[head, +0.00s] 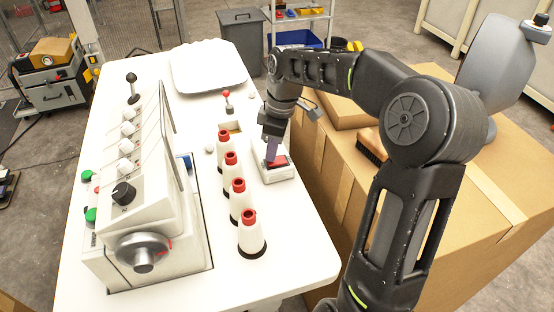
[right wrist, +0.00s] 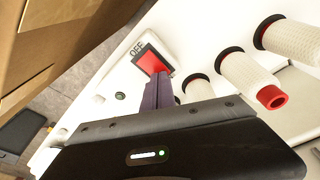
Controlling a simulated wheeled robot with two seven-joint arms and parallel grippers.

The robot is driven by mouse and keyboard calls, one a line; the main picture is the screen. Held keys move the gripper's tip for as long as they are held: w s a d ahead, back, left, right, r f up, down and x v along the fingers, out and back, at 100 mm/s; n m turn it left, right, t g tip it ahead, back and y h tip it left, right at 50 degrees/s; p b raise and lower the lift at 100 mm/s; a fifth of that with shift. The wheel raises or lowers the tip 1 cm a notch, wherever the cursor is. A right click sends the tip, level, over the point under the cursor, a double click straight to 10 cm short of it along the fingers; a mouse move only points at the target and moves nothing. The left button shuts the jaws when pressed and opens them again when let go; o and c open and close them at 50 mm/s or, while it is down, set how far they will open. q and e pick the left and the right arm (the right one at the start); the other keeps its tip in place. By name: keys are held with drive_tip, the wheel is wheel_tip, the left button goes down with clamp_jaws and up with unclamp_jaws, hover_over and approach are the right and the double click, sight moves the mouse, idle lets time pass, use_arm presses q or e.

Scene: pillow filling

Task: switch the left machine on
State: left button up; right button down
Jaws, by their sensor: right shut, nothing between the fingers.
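A small white switch box (head: 285,175) with a red rocker lies right of the spools. In the right wrist view the rocker (right wrist: 150,63) shows red beside the word OFF. My right gripper (head: 271,157) is shut and empty, pointing down at the switch box. In the right wrist view its purple fingers (right wrist: 160,88) overlap the rocker's near edge; I cannot tell whether they touch it. My left gripper is not in view.
A row of white spools with red tops (head: 238,190) stands between machine and switch box. A white pillow (head: 207,66) lies at the table's back. Cardboard boxes (head: 470,200) and a brush (head: 371,145) are on the right. The table's front right is clear.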

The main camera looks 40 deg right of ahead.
drive_tip(key=shift+f, duration=0.35)
drive_tip(key=shift+r, duration=0.1)
drive_tip(key=shift+r+p, duration=2.6)
drive_tip(key=shift+r, duration=0.85)
